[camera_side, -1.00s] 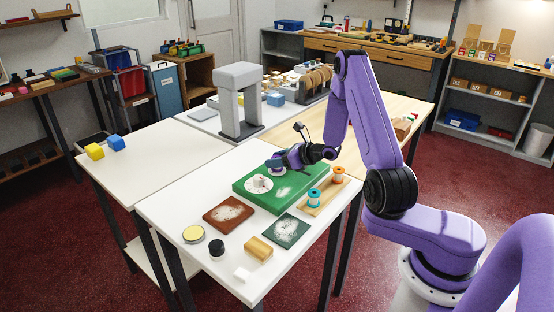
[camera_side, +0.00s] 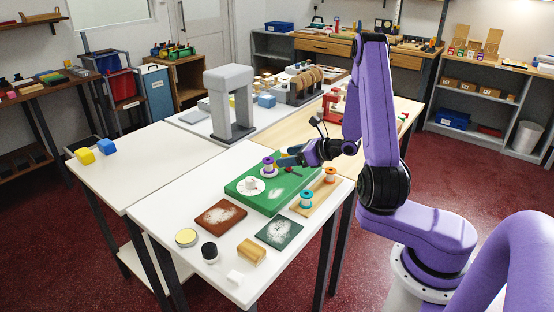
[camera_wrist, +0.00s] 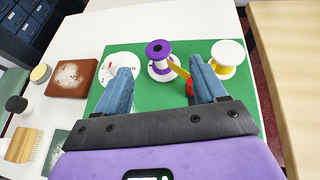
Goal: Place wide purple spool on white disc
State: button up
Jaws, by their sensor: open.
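The wide purple spool (camera_side: 268,162) stands upright on the green board (camera_side: 272,198), with a white disc (camera_side: 262,174) showing around its foot. In the wrist view the purple spool (camera_wrist: 159,50) has a purple top and a white core, and the white disc (camera_wrist: 152,72) shows under it. My gripper (camera_side: 283,157) is open, just right of the spool and apart from it. In the wrist view its two blue fingers (camera_wrist: 160,75) point toward the spool, which shows in the gap beyond the fingertips with nothing held.
A white dial (camera_side: 250,186) lies left of the spool. A yellow-and-white spool (camera_wrist: 226,55) and a red piece (camera_wrist: 190,87) are near my right finger. A wooden tray with blue (camera_side: 306,200) and orange (camera_side: 330,175) spools stands right. A grey arch (camera_side: 230,95) rises behind.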

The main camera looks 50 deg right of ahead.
jog(key=s+a+r+n+g+y, duration=0.2)
jog(key=a+n+g+y, duration=0.1)
jog(key=a+n, duration=0.35)
jog(key=s+a+r+n+g+y, duration=0.2)
jog(key=s+a+n+g+y, duration=0.15)
jog(key=a+n, duration=0.35)
jog(key=s+a+r+n+g+y, duration=0.25)
jog(key=a+n+g, duration=0.2)
jog(key=a, duration=0.45)
jog(key=s+r+n+h, duration=0.2)
jog(key=s+n+h, duration=0.3)
jog(key=s+n, duration=0.6)
jog(key=s+r+n+g+h, duration=0.1)
jog(key=s+n+h, duration=0.4)
jog(key=s+n, duration=0.6)
jog(key=r+n, duration=0.1)
jog(key=n, duration=0.5)
jog(key=shift+n+h, duration=0.3)
jog(key=shift+h, duration=0.1)
